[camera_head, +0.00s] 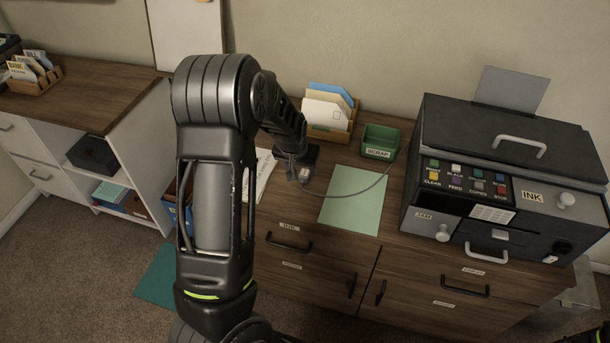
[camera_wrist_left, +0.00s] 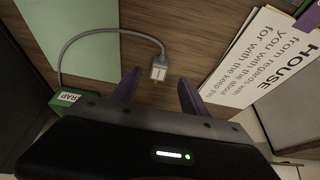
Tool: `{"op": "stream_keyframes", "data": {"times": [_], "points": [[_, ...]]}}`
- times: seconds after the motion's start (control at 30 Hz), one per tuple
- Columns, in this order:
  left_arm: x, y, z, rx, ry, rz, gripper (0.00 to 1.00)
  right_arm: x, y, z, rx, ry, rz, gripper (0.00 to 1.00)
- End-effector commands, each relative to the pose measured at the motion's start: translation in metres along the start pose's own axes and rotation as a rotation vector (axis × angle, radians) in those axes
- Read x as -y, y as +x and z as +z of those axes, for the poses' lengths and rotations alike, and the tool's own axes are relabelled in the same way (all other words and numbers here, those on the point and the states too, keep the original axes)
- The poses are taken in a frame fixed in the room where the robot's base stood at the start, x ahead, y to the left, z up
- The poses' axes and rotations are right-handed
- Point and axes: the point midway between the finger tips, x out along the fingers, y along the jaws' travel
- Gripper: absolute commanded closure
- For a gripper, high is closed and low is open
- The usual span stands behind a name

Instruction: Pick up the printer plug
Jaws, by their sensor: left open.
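The printer plug (camera_head: 304,174) is a small pale grey plug on a grey cord. It lies on the brown desk top beside the green blotter (camera_head: 352,205). In the left wrist view the plug (camera_wrist_left: 158,70) has its metal prongs towards my gripper. My left gripper (camera_head: 297,172) is open and points down at the plug; in the left wrist view its two dark purple fingers (camera_wrist_left: 159,92) are apart, with the plug just beyond the gap between their tips. The fingers do not hold it. The cord runs over the blotter towards the black printer (camera_head: 510,150). My right gripper is not in view.
A green scrap tray (camera_head: 380,142) and a wooden letter holder (camera_head: 332,120) stand behind the blotter. A printed letter (camera_wrist_left: 265,60) lies beside the plug, partly hidden by my arm in the head view. A wooden cabinet (camera_head: 85,95) stands at the left.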

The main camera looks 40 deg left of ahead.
Motion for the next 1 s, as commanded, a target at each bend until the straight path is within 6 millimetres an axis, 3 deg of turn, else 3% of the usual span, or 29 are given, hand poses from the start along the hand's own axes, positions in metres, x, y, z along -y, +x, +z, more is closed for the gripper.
{"op": "stream_keyframes", "data": {"times": [0.27, 0.63, 1.0], "points": [[0.000, 0.003, 0.000, 0.001, 0.001, 0.000, 0.47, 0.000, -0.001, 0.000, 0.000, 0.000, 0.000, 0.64], [-0.002, 0.048, -0.001, 0.001, 0.000, 0.001, 0.47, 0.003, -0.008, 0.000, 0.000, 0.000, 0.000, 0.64], [-0.002, 0.052, -0.001, -0.001, 0.001, 0.001, 0.47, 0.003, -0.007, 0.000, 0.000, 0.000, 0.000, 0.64]]}}
